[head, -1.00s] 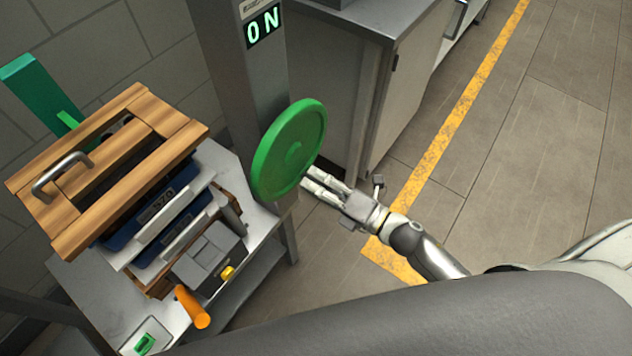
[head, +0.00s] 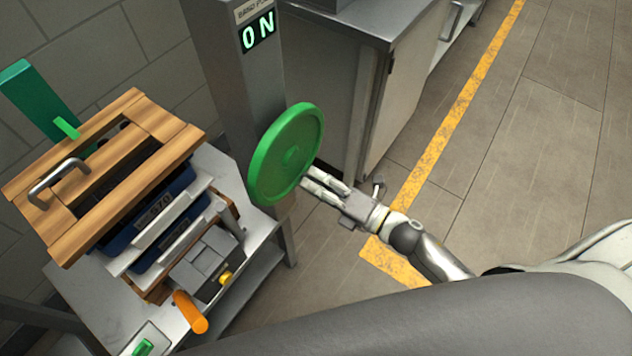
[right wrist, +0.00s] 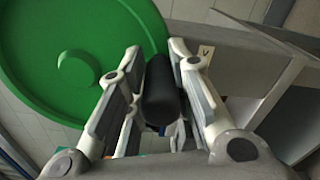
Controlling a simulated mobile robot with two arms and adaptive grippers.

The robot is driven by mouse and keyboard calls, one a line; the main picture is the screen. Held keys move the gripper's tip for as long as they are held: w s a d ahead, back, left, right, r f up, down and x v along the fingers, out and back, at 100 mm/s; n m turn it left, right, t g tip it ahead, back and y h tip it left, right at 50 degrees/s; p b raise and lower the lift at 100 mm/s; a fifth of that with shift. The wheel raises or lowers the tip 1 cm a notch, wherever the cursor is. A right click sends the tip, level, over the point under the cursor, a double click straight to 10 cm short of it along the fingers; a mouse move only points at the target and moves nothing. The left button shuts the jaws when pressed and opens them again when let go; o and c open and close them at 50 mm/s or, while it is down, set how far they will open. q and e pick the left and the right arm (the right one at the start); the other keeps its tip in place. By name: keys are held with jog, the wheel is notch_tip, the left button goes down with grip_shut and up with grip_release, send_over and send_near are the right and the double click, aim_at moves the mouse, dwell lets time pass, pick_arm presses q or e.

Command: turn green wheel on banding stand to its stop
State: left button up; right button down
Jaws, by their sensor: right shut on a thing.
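The green wheel (head: 287,152) is a round disc with a raised hub, mounted on the grey post (head: 228,70) of the banding stand. A lit "ON" display (head: 257,32) is near the top of that post. My right gripper (head: 309,179) is at the wheel's lower right edge. In the right wrist view, its fingers are closed around a black cylindrical handle (right wrist: 161,92), beside the green wheel (right wrist: 75,65). The wheel hides the handle in the head view. My left gripper is not in view.
Left of the post, a metal table (head: 82,300) carries a wooden frame (head: 160,118) with a metal handle over stacked blue trays, and a grey device with an orange handle (head: 190,312). A grey cabinet (head: 400,95) stands behind the wheel. Open floor with a yellow line (head: 450,125) lies right.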

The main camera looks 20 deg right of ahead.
jog(key=shift+w+d+r, duration=0.35)
jog(key=shift+w+r, duration=0.05)
jog(key=shift+r, duration=0.05)
jog(key=c, duration=1.4)
grip_release()
jog(key=shift+o, duration=0.7)
jog(key=shift+s, duration=0.15)
jog(key=v, duration=1.2)
jog(key=shift+s+a+f, duration=0.15)
jog(key=shift+f, duration=0.2)
